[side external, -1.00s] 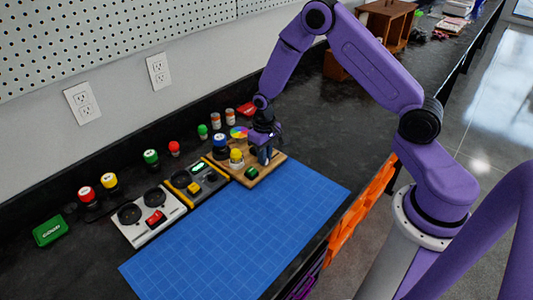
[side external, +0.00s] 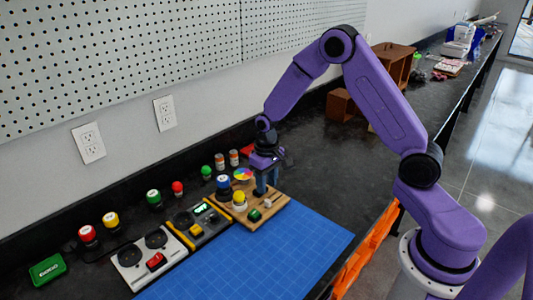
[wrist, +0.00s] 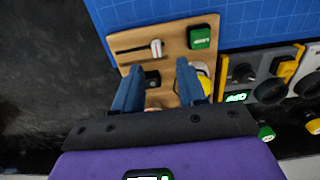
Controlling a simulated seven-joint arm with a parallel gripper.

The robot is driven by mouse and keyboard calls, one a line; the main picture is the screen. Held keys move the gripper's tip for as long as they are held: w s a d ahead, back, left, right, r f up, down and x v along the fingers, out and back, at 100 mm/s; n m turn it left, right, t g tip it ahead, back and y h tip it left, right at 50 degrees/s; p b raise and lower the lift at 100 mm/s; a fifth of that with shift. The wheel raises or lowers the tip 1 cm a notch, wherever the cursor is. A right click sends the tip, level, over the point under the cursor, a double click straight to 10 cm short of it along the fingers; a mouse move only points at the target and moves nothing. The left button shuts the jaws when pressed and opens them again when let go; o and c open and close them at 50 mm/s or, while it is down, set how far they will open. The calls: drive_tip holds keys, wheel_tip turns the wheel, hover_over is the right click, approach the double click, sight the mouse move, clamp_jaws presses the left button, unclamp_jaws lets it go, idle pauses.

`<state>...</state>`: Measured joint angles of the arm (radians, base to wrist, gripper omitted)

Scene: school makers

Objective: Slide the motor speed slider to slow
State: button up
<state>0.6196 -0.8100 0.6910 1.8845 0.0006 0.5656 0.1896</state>
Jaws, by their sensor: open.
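The motor speed slider is a dark slot in a wooden board (wrist: 171,33). Its pale knob (wrist: 156,48) sits near the right end of the slot in the wrist view, close to the green block. The knob also shows on the board in the side view (side external: 267,203). In the side view my gripper (side external: 261,191) points down over the board, just behind the knob. I cannot tell whether the fingertips touch the board.
The board also carries a green block (side external: 254,215), a yellow button (side external: 239,199) and a blue button (side external: 223,182). A yellow-edged panel (side external: 199,224) and a white panel (side external: 148,259) stand to the left. A blue grid mat (side external: 265,257) lies clear in front.

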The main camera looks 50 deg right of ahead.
wheel_tip(320, 180, up, 11)
idle(0.3)
drive_tip(key=s+a+r+n, duration=0.2)
drive_tip(key=s+a+n, duration=0.15)
drive_tip(key=s, duration=0.45)
drive_tip(key=s+a+r+n, duration=0.2)
drive_tip(key=s+a+n, duration=0.1)
drive_tip(key=s+a, duration=0.3)
drive_tip(key=s+d+n, duration=0.1)
drive_tip(key=s+n, duration=0.2)
drive_tip(key=s, duration=0.5)
drive_tip(key=s+d+n, duration=0.2)
drive_tip(key=s+n, duration=0.1)
drive_tip(key=s, duration=0.6)
drive_tip(key=shift+d+r, duration=0.2)
drive_tip(key=shift+d, duration=0.05)
